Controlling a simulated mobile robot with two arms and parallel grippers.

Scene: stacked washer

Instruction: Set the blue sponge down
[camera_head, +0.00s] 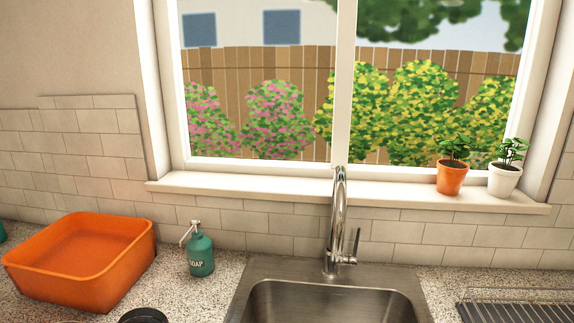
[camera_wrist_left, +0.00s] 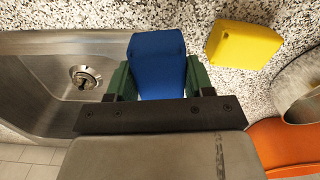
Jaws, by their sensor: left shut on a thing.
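The blue sponge (camera_wrist_left: 158,62) shows in the left wrist view, between the two green fingers of my left gripper (camera_wrist_left: 158,80). The gripper is shut on it. In that view the sponge overlaps the edge of the sink and the speckled counter; I cannot tell how high above them it is. The head view shows neither the sponge nor either gripper.
The steel sink (camera_head: 330,296) with its tap (camera_head: 338,220) is at the middle. An orange tub (camera_head: 85,285) and a green soap bottle (camera_head: 200,252) stand on the counter to its left. A yellow block (camera_wrist_left: 243,45) lies on the counter. A drying rack (camera_head: 515,311) is at right.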

